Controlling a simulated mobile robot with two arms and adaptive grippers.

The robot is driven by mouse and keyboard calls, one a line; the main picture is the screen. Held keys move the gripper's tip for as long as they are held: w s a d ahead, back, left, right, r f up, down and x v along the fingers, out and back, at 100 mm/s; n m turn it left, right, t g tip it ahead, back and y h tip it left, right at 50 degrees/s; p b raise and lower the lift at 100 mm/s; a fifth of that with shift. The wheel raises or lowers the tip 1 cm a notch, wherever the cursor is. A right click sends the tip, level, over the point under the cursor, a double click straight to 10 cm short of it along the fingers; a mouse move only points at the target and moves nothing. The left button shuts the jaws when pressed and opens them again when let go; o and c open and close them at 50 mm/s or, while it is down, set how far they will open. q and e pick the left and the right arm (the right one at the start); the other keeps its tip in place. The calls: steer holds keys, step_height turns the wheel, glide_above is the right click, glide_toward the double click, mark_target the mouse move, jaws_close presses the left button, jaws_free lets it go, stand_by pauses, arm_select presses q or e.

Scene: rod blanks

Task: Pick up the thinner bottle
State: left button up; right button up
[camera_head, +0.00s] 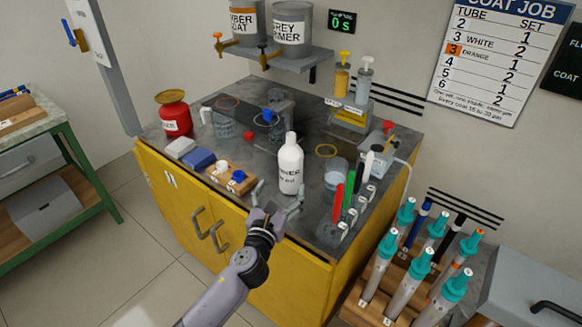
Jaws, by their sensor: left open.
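The thinner bottle (290,168) is white with a narrow neck and dark lettering on its front. It stands upright on the dark top of the yellow cabinet, near the front edge. My left gripper (279,194) is open at the bottle's lower front, with one finger to the left and one to the right of it. I cannot tell whether the fingers touch the bottle. The gripper is empty. My right gripper is not in view.
Left of the bottle is a wooden block (232,178) with small knobs. Red, green, black and white handled tools (349,197) stand close on the right. A red can (175,116) and clear containers (232,124) stand behind. Teal-capped tubes (417,266) fill a rack at lower right.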

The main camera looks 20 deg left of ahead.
mark_target(291, 169)
arm_select(q)
steer(key=w, duration=0.8)
steer(key=shift+w+d, duration=0.1)
steer(key=shift+w, duration=0.25)
steer(key=shift+s, duration=0.1)
steer(key=shift+c, duration=0.3)
steer(key=c, duration=1.6)
steer(key=shift+r, duration=0.15)
